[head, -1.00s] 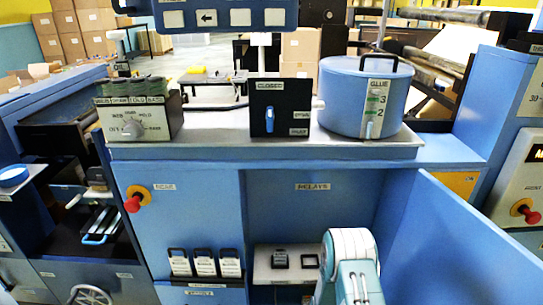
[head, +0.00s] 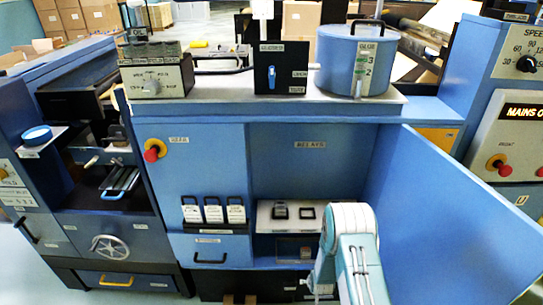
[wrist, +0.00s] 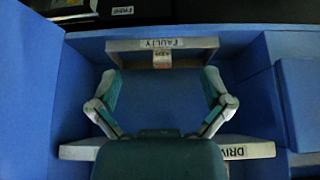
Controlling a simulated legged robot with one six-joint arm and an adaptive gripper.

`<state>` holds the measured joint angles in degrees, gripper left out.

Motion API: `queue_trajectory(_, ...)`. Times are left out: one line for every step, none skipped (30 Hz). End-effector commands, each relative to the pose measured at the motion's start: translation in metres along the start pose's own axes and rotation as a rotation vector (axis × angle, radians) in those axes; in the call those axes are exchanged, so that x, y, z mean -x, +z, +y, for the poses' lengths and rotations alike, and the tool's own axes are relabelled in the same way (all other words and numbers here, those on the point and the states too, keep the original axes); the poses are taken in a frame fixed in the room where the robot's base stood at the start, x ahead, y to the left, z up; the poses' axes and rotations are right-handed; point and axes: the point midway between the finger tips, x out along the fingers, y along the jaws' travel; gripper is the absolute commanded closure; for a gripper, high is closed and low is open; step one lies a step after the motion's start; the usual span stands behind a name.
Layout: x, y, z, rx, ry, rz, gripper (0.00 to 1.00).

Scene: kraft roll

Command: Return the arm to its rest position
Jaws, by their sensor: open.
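My gripper (wrist: 162,80) is open in the wrist view, its two teal-and-grey fingers spread apart with nothing visible between the tips. Just beyond the fingertips is a pale-edged tray or bin marked FAULTY (wrist: 120,45). A small pale piece with an orange mark (wrist: 162,62) shows at the middle of it; I cannot tell what it is. In the head view my white and teal arm reaches down at the lower middle, in front of the open relay cabinet (head: 310,165). The gripper itself does not show there.
The open blue cabinet door (head: 440,215) stands right of my arm. Several white-labelled units (head: 213,212) sit to the left. A glue pot (head: 355,60) stands on top. A pale ledge marked DRIVE (wrist: 245,151) is near my gripper.

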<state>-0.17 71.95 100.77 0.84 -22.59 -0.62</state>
Motion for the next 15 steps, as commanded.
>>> queue_trajectory(0.005, -0.008, 0.000, 0.000, 0.000, 0.007, 0.01)
queue_trajectory(0.007, -0.011, 0.000, 0.000, 0.000, 0.007, 0.01)
queue_trajectory(0.010, -0.013, 0.000, 0.000, 0.000, 0.006, 0.01)
queue_trajectory(0.013, -0.016, 0.000, 0.000, 0.000, 0.005, 0.01)
queue_trajectory(0.015, -0.018, 0.000, 0.000, -0.001, 0.004, 0.01)
queue_trajectory(0.018, -0.022, 0.000, 0.000, -0.001, 0.004, 0.01)
queue_trajectory(0.021, -0.025, 0.000, 0.000, -0.001, 0.005, 0.01)
queue_trajectory(0.025, -0.028, 0.000, 0.000, -0.001, 0.005, 0.01)
queue_trajectory(0.029, -0.032, 0.000, 0.000, -0.001, 0.004, 0.01)
queue_trajectory(0.033, -0.036, 0.000, 0.000, -0.001, 0.005, 0.01)
queue_trajectory(0.036, -0.040, 0.000, 0.000, -0.001, 0.005, 0.01)
queue_trajectory(0.042, -0.044, 0.000, 0.000, -0.001, 0.005, 0.01)
queue_trajectory(0.047, -0.049, 0.000, 0.000, -0.002, 0.004, 0.01)
queue_trajectory(0.051, -0.052, 0.000, 0.000, -0.002, 0.004, 0.01)
queue_trajectory(0.058, -0.059, 0.000, -0.001, -0.002, 0.005, 0.01)
